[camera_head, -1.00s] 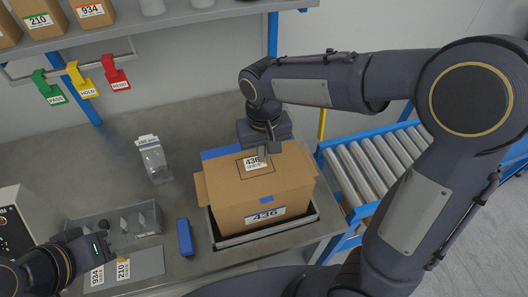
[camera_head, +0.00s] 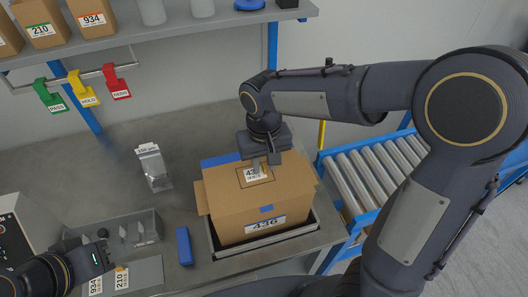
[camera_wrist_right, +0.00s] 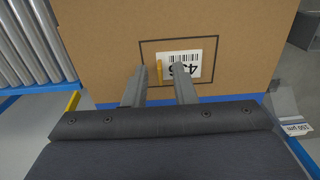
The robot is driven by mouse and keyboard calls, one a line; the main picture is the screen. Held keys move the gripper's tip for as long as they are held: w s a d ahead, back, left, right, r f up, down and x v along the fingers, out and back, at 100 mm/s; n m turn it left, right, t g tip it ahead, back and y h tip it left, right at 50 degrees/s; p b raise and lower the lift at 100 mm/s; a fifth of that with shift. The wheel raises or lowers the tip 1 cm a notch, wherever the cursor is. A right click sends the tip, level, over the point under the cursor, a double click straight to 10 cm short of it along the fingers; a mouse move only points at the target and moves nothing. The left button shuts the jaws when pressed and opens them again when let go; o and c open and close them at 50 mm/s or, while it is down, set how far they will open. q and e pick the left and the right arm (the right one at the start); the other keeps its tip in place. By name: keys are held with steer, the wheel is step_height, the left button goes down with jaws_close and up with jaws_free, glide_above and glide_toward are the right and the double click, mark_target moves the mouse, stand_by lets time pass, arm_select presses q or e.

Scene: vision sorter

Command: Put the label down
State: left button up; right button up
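The white label (camera_wrist_right: 180,65) with 436 and a barcode lies on the top of the brown cardboard box (camera_head: 225,195), inside a drawn dark rectangle. It also shows in the head view (camera_head: 249,175), partly covered by a finger. My right gripper (camera_head: 258,170) is over the label. In the right wrist view its two fingers (camera_wrist_right: 161,72) are apart, with a narrow orange tab (camera_wrist_right: 159,72) between their tips. The label looks flat on the cardboard. My left gripper (camera_head: 100,255) is low at the left, beside the grey parts tray; its opening is unclear.
The box stands on a dark framed platform (camera_head: 312,240); a roller conveyor (camera_head: 360,180) is to its right. A blue block (camera_head: 184,246), a clear bag (camera_head: 153,167) and a grey tray (camera_head: 150,222) are on the bench.

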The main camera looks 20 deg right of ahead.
mark_target(264, 166)
step_height(264, 166, up, 12)
steer(key=s+d+f+m+t+y, duration=0.1)
steer(key=s+d+f+t+y, duration=0.1)
steer(key=s, duration=0.6)
steer(key=s+d+f+m+t+y, duration=0.1)
steer(key=s+d+f+t, duration=0.2)
steer(key=s+d, duration=0.4)
steer(key=shift+s+f+t+y+p, duration=0.3)
steer(key=shift+s+f+y, duration=0.1)
steer(key=shift+s+f, duration=0.3)
